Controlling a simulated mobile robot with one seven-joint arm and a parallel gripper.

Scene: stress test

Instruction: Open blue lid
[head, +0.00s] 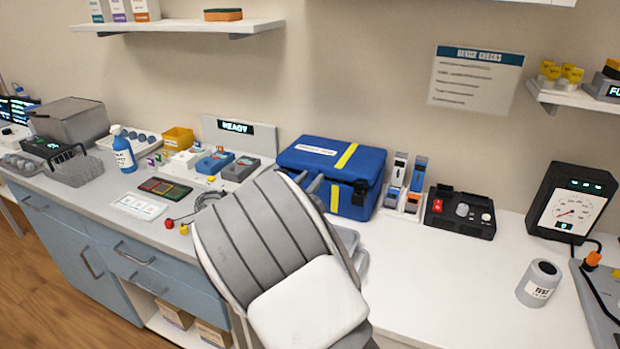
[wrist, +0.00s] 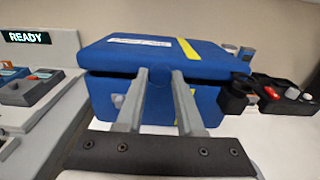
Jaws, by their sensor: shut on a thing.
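The blue lid (wrist: 127,53), with a white label and a yellow stripe, tops a blue box (wrist: 105,97) in the wrist view. A dark gap shows along the front under the lid, and the lid looks slightly raised. My gripper (wrist: 161,73) has its two grey fingers at the middle of the lid's front edge, shut on it with blue showing between them. In the head view the lid (head: 318,153) sits on the box (head: 340,196) at the back of the counter. My arm hides the box's front left there.
A device with a READY display (head: 240,127) stands left of the box. A grey cup (head: 538,284) is farther right. The counter's front right is clear.

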